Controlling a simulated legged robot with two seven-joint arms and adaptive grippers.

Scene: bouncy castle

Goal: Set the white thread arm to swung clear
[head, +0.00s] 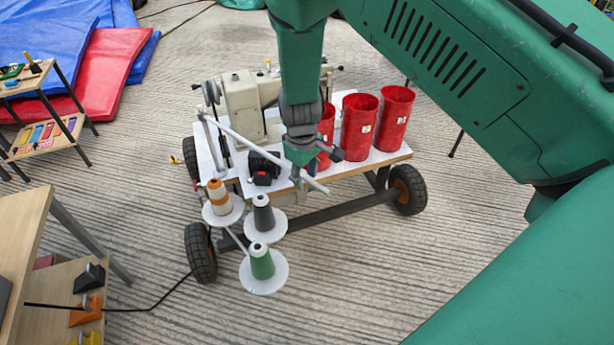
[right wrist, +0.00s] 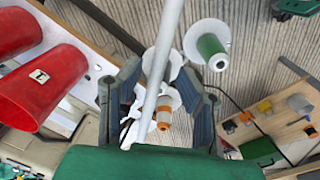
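The white thread arm (head: 238,138) is a thin pale bar that slants across the front of the sewing cart, from a post at the left down to the right above the cart's front edge. My right gripper (head: 316,169) is over its right-hand part, reaching down from above. In the right wrist view, the thread arm (right wrist: 160,70) runs between the two spread fingers of my right gripper (right wrist: 158,95), with gaps on both sides. The right gripper is open, and its palm hides the bar's near end there. My left gripper is not in the head view.
Orange, dark grey and green thread cones (head: 262,262) stand on white discs at the cart's front. A cream sewing machine (head: 244,105) and three red cylinders (head: 360,127) are on the white cart top (head: 378,160). A wooden shelf (head: 22,240) stands at left. Floor at right is clear.

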